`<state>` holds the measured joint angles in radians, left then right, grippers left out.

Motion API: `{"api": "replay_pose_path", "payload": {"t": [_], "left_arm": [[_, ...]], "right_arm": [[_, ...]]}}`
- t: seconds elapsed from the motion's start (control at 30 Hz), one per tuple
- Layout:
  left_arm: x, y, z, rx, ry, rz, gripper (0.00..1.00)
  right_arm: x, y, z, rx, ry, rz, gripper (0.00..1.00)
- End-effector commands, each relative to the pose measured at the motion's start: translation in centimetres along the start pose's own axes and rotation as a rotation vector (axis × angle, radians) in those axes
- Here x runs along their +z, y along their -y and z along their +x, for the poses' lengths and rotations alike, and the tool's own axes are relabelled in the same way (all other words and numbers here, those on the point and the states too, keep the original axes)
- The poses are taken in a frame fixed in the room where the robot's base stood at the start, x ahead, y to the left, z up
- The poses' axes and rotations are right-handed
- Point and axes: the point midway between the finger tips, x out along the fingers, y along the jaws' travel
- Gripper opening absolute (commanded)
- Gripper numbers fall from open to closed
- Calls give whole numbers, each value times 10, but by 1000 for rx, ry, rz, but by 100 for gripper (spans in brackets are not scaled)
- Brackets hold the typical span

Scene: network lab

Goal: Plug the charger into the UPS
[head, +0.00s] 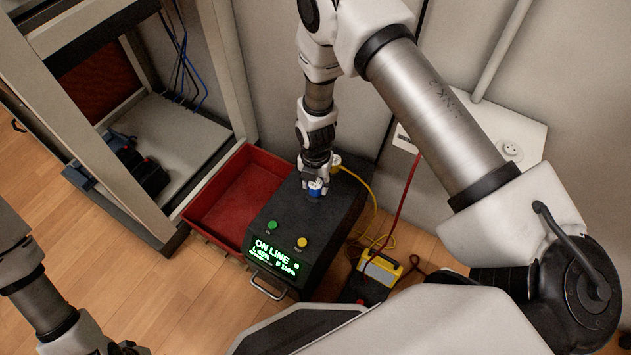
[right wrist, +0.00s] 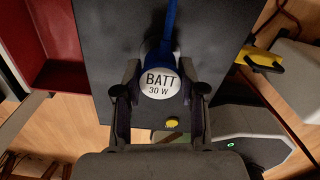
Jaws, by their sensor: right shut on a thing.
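The UPS (head: 262,215) is a black box on the floor with a lit "ON LINE" display, a green button and a yellow button. In the right wrist view the charger (right wrist: 159,84) has a round "BATT 30 W" label and a blue cable, and sits between the two fingers. Whether it touches the UPS, and the socket beneath it, are hidden. My left gripper (head: 128,348) is partly cut off at the lower left edge.
A yellow plug and cable (head: 356,176) are at the UPS's rear. A red tray (head: 205,196) stands left of it. A yellow-and-black device (head: 381,268) with a red cable lies at right. An open rack (head: 180,130) stands left; wooden floor (head: 170,300) is clear in front.

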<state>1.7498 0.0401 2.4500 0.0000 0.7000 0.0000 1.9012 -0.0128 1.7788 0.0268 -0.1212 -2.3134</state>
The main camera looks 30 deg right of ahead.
Motion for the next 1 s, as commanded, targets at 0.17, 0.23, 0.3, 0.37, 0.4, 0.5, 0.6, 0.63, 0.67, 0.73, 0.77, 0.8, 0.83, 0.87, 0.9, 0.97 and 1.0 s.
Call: {"api": "replay_pose_path", "payload": {"t": [0.17, 0.23, 0.3, 0.37, 0.4, 0.5, 0.6, 0.63, 0.67, 0.73, 0.77, 0.8, 0.83, 0.87, 0.9, 0.97, 1.0], "left_arm": [[0, 0, 4, 0, 0, 0, 40], [0, 0, 4, 0, 0, 0, 40], [0, 0, 4, 0, 0, 0, 40], [0, 0, 4, 0, 0, 0, 40], [0, 0, 4, 0, 0, 0, 40], [0, 0, 4, 0, 0, 0, 40], [0, 0, 4, 0, 0, 0, 40], [0, 0, 4, 0, 0, 0, 40], [0, 0, 4, 0, 0, 0, 40], [0, 0, 3, 0, 0, 0, 40], [0, 0, 3, 0, 0, 0, 40], [0, 0, 2, 0, 0, 0, 40], [0, 0, 1, 0, 0, 0, 40], [0, 0, 0, 0, 0, 0, 40], [0, 0, -1, 0, 0, 0, 40], [0, 0, -3, 0, 0, 0, 40], [0, 0, -3, 0, 0, 0, 40]], "right_arm": [[0, 0, 5, 0, 0, 0, 9], [0, 0, 4, 0, 0, 0, 9], [0, 0, 4, 0, 0, 0, 9], [0, 0, 4, 0, 0, 0, 9], [0, 0, 4, 0, 0, 0, 9], [0, 0, 4, 0, 0, 0, 9], [0, 0, 4, 0, 0, 0, 9], [0, 0, 4, 0, 0, 0, 9], [0, 0, 4, 0, 0, 0, 9], [0, 0, 4, 0, 0, 0, 9], [0, 0, 4, 0, 0, 0, 9], [0, 0, 3, 0, 0, 0, 9], [0, 0, 3, 0, 0, 0, 9], [0, 0, 3, 0, 0, 0, 9], [0, 0, 2, 1, 0, 0, 9], [1, 0, 3, 1, 1, 0, 9], [1, 0, 3, 1, 1, 0, 9]]}}
